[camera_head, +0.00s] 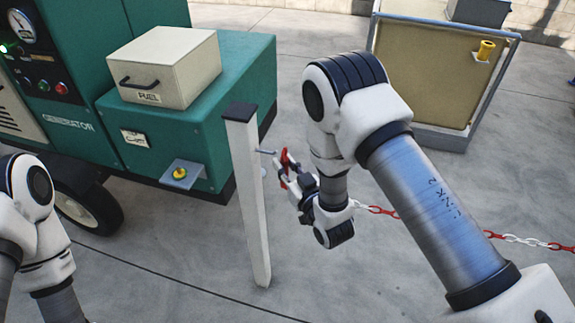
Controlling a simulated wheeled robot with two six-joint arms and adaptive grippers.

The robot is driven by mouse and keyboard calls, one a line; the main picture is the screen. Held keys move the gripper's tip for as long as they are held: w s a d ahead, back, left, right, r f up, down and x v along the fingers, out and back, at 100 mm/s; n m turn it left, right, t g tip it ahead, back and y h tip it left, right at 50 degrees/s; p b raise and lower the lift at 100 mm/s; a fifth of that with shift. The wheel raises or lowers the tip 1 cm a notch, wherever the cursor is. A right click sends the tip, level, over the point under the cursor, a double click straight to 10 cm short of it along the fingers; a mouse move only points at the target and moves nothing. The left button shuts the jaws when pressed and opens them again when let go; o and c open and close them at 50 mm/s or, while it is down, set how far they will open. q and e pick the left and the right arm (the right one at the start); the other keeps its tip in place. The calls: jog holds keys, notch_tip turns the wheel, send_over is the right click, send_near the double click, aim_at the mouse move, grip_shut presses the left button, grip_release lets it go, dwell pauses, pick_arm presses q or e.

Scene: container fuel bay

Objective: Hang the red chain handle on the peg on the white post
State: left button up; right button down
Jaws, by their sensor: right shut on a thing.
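The white post (250,205) stands upright on the concrete, with a dark cap on top. A small grey peg (264,152) sticks out from its right side near the top. My right gripper (284,170) is shut on the red chain handle (287,158), just right of the peg. The handle looks close to the peg tip, but I cannot tell whether they touch. The red and white chain (510,238) runs from behind my right arm to the right edge. My left arm shows at the lower left, but its gripper is out of view.
A green generator (70,125) with a wheel stands at the left, bearing a cream fuel box (165,65). A yellow knob (180,173) sits on its bracket. A tan-panelled cabinet (425,75) stands at the back right. The floor around the post's foot is clear.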

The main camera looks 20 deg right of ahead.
jog(key=shift+w+a, duration=0.25)
jog(key=shift+a, duration=0.2)
jog(key=shift+w+a, duration=0.1)
dwell(0.4)
jog(key=shift+w+a, duration=0.4)
jog(key=shift+a, duration=0.2)
jog(key=shift+w+a, duration=0.4)
jog(key=shift+a, duration=0.2)
jog(key=shift+f+b, duration=0.3)
jog(key=shift+f, duration=0.3)
jog(key=shift+s+f, duration=0.2)
jog(key=shift+f, duration=0.25)
dwell(0.5)
jog(key=shift+w+r, duration=0.1)
jog(key=shift+r, duration=0.15)
dwell(0.5)
jog(key=c, duration=1)
grip_release()
jog(key=shift+o, duration=0.2)
jog(key=shift+r, duration=0.1)
